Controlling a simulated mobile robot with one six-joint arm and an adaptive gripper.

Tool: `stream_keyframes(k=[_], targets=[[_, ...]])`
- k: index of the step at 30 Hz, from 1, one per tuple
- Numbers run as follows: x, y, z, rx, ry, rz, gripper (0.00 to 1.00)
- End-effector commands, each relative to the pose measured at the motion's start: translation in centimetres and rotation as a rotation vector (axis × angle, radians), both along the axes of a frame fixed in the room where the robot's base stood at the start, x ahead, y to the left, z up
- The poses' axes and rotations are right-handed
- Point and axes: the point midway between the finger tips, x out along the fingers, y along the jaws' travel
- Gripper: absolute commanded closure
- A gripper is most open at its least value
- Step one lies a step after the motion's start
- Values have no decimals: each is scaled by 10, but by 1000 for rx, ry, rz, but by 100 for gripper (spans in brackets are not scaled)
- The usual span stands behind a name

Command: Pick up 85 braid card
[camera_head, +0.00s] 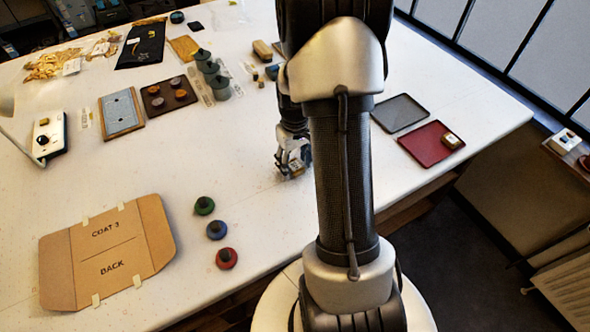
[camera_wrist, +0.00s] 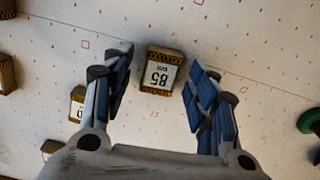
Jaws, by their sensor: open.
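The 85 braid card (camera_wrist: 161,72) is a small block wound with gold-brown braid, with a white label reading 85 that appears upside down in the wrist view. It lies on the white table between the two fingertips of my gripper (camera_wrist: 163,88), which is open with blue-padded fingers on either side. A gap shows between the card and each finger. In the head view my gripper (camera_head: 294,162) is low at the table, and the card (camera_head: 296,169) is partly hidden by it.
In the wrist view another labelled card (camera_wrist: 77,104) lies left of my left finger. Green, blue and red knobs (camera_head: 217,230) and a cardboard pattern (camera_head: 108,250) lie at the front left. A red tray (camera_head: 418,150) with a small block and a grey tray (camera_head: 400,112) lie right.

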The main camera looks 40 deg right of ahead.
Motion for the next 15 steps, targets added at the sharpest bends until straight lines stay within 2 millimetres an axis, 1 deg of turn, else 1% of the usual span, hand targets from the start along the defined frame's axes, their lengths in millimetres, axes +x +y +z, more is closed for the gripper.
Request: stream_keyframes(k=[1,7,15], targets=[[0,0,-4,0,0,0,47],[0,0,-4,-1,-1,0,47],[0,0,-3,0,-1,0,65]])
